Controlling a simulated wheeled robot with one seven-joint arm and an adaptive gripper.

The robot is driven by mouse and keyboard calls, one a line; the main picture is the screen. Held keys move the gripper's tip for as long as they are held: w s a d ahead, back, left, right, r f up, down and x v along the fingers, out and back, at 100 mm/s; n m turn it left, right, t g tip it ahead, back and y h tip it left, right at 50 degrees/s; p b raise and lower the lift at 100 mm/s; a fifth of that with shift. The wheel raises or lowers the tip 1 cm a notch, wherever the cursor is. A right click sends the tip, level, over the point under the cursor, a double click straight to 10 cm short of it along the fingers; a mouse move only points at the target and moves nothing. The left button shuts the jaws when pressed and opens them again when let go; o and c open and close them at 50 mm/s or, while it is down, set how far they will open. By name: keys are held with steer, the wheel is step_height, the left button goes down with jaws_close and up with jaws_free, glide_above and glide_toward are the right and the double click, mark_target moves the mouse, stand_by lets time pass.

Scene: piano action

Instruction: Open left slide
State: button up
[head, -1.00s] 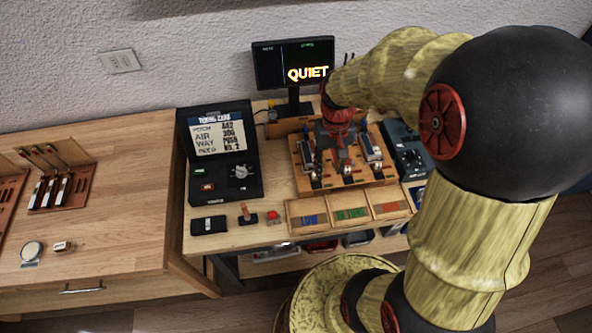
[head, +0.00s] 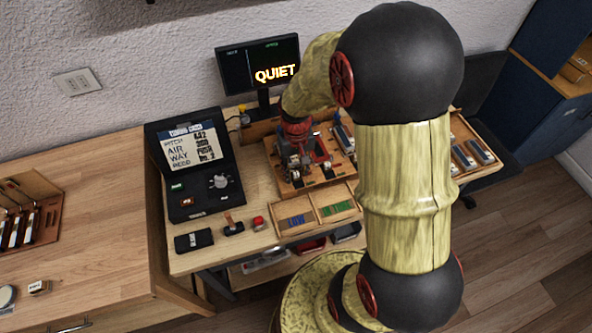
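A wooden board (head: 318,186) carrying the small slide units stands on the bench at the middle of the head view. My gripper (head: 303,164) points down over the left part of this board. It covers most of the left slide, so I cannot tell how far that slide is open or whether my gripper touches it. A grey slide unit (head: 345,138) shows at the right of the board, partly behind my arm. The gripper's fingers are small and cluttered against the board, and their opening is unclear.
A monitor reading QUIET (head: 262,67) stands behind the board. A black tuning card case (head: 200,185) is to the left. Wooden trays marked LOW (head: 296,222) and green lettering (head: 337,208) lie in front. A red button (head: 259,223) sits beside them. My arm hides the right side.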

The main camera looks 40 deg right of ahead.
steer(key=c, duration=0.7)
jaws_close()
